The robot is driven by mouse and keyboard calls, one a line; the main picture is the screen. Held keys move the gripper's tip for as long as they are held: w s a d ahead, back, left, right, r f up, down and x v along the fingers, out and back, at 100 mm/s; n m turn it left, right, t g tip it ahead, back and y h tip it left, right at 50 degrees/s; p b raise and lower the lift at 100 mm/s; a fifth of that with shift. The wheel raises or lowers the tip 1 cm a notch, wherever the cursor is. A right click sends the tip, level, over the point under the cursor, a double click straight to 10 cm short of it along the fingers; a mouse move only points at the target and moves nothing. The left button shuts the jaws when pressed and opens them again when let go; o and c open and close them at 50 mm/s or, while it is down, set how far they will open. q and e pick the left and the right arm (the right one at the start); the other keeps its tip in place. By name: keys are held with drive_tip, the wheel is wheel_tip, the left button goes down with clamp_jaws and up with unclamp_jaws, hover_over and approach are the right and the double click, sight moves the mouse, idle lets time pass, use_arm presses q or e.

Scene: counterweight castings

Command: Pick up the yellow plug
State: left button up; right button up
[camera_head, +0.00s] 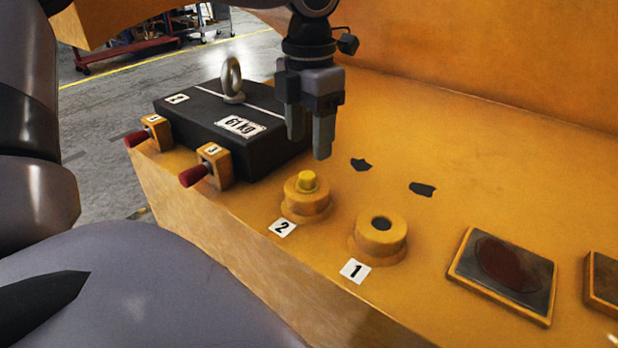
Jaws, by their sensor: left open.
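The yellow plug (307,181) sits in the top of the round orange boss (306,205) labelled 2. Only its short yellow head shows above the boss. My left gripper (309,140) hangs above and slightly behind the plug, fingers pointing down. It is open and empty, with a gap between its fingers and the plug. A second round boss (380,241), labelled 1, stands to the right with a dark open hole in its top. My right gripper is not in view.
A black 61 kg block (215,125) with a ring bolt (232,80) stands just left of the gripper. Two red-handled clamps (207,168) sit along its front. A dark plate (503,272) lies at the right. The orange surface behind the bosses is mostly free.

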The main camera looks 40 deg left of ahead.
sight(307, 174)
use_arm(q)
wheel_tip(307, 174, down, 6)
drive_tip(key=shift+s+f+p, duration=0.15)
drive_tip(key=shift+p, duration=0.25)
drive_tip(key=shift+a, duration=0.1)
clamp_jaws()
wheel_tip(307, 174, up, 20)
drive_tip(key=shift+p, duration=0.3)
idle(0.5)
